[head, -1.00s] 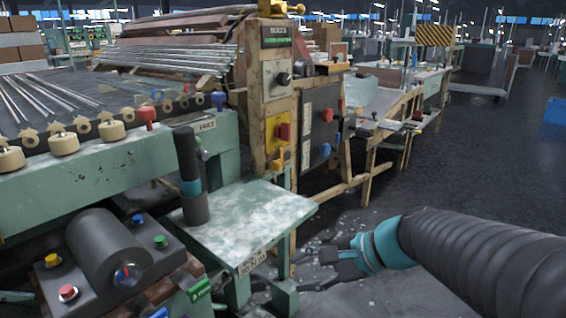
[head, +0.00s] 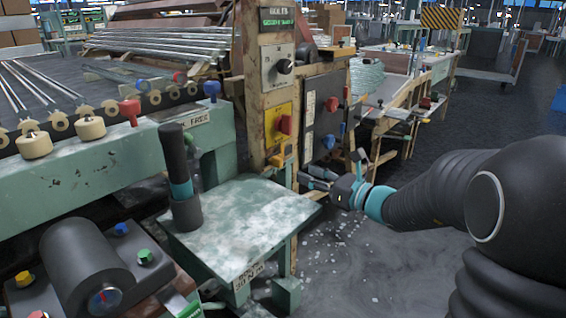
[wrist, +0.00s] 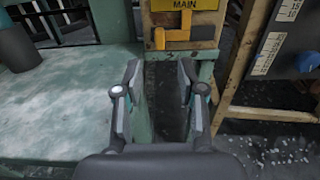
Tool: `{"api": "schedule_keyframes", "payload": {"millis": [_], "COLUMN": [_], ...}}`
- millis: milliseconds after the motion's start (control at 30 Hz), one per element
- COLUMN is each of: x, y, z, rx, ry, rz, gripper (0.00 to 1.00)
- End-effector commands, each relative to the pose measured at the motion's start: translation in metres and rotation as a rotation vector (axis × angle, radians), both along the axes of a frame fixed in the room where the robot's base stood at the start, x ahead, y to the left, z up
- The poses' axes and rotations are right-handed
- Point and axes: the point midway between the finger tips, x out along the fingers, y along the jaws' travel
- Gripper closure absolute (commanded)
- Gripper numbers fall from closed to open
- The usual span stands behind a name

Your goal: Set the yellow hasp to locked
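The yellow hasp (head: 277,158) is a small orange-yellow latch low on the worn wooden post, under the yellow plate with the red switch (head: 285,125). In the wrist view the hasp (wrist: 172,38) sits at the top, right of centre, below a yellow label reading MAIN. My gripper (head: 308,179) is right of the post and lower than the hasp. In the wrist view my gripper (wrist: 160,72) is open and empty, its fingers below and apart from the hasp.
A green table (head: 235,220) stands left of my gripper, with a dark cylinder (head: 181,180) upright on it. A dark panel with red and blue knobs (head: 325,115) is right of the post. Glass fragments (head: 350,240) litter the floor.

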Motion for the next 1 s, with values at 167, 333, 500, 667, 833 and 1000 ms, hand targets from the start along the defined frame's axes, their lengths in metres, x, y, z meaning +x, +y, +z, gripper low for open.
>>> {"api": "schedule_keyframes", "payload": {"millis": [167, 333, 500, 667, 833, 1000], "x": [0.021, 0.039, 0.053, 0.059, 0.060, 0.060], "y": [0.028, 0.051, 0.066, 0.073, 0.074, 0.074], "z": [0.000, 0.000, -0.001, 0.000, 0.000, 0.000], "rx": [-0.001, -0.002, -0.002, -0.001, -0.001, -0.001], "ry": [0.001, 0.000, 0.000, 0.000, 0.000, 0.000], "rz": [0.002, 0.001, -0.002, -0.004, -0.005, -0.005], "gripper": [0.60, 0.60, 0.60, 0.60, 0.60, 0.68]}}
